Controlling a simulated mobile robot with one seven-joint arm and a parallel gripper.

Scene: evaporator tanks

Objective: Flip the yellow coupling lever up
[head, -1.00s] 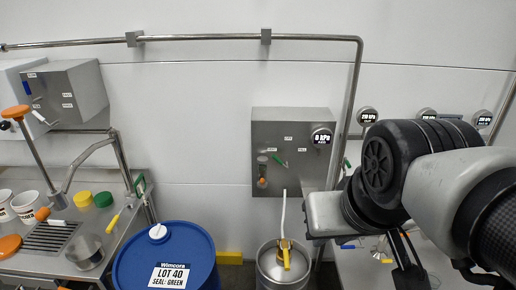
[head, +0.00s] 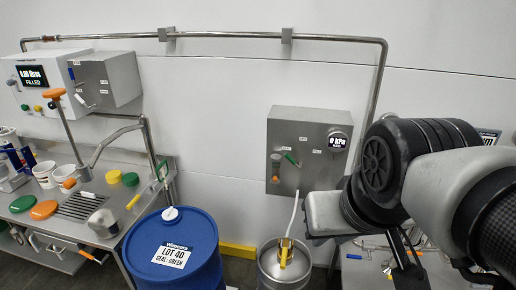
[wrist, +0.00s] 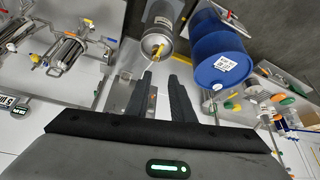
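The yellow coupling lever (head: 285,252) sits on the coupling at the top of a steel keg (head: 270,265), with a pale hose rising from it. In the head view it looks roughly upright, slightly tilted; its exact angle is hard to tell. In the wrist view the lever (wrist: 158,49) shows small on the keg (wrist: 163,20), beyond my fingertips. My gripper (wrist: 160,76) is open and empty, with a clear gap between its two dark fingers. It is apart from the lever. In the head view my arm covers the right side and the fingers are not clear.
A blue drum (head: 172,255) stands just left of the keg. A grey control box (head: 308,150) with a gauge hangs on the wall behind. A steel sink bench (head: 120,215) with cups and lids is at left. Floor shows between drum and keg.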

